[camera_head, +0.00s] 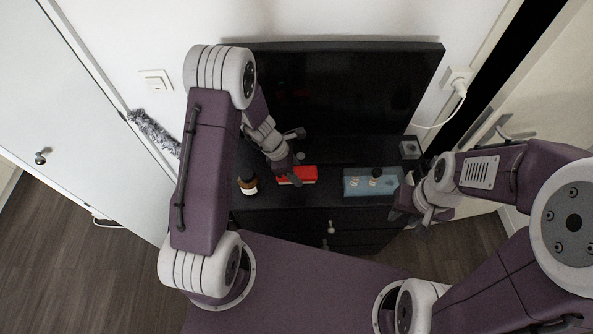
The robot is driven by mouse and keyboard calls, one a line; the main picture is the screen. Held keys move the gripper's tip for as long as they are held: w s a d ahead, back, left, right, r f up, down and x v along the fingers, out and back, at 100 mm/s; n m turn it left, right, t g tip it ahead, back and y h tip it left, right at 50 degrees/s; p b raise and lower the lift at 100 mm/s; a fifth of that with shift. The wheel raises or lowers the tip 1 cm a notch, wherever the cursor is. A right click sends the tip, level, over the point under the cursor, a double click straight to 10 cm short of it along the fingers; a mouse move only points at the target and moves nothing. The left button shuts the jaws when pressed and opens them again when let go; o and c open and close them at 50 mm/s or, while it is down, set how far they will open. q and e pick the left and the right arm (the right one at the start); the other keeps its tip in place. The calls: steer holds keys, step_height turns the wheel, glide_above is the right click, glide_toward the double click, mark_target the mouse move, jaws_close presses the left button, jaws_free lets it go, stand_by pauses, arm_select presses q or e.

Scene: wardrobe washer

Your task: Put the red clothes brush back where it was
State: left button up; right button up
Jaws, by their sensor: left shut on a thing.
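My right gripper (411,210) hangs at the right front corner of the dresser, apart from the brush. Its fingers are too small and dark to tell whether they are open.
A brown bottle (248,186) stands left of the brush. A light blue tray (354,188) with a dark round item (375,175) lies to the right. A small grey box (410,149) is at the right. A black panel (345,90) rises behind the dresser top (328,191).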

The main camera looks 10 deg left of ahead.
arm_select(q)
steer(key=shift+w+f+b, duration=0.1)
steer(key=shift+f+b, duration=0.2)
steer(key=shift+f, duration=0.2)
step_height(320, 180, down, 7)
steer(key=b, duration=0.7)
steer(key=shift+w+f, duration=0.15)
steer(key=shift+f+b, duration=0.3)
steer(key=o, duration=1.8)
steer(key=shift+o, duration=0.2)
steer(key=shift+r, duration=0.1)
step_height(320, 180, up, 10)
steer(key=p, duration=0.9)
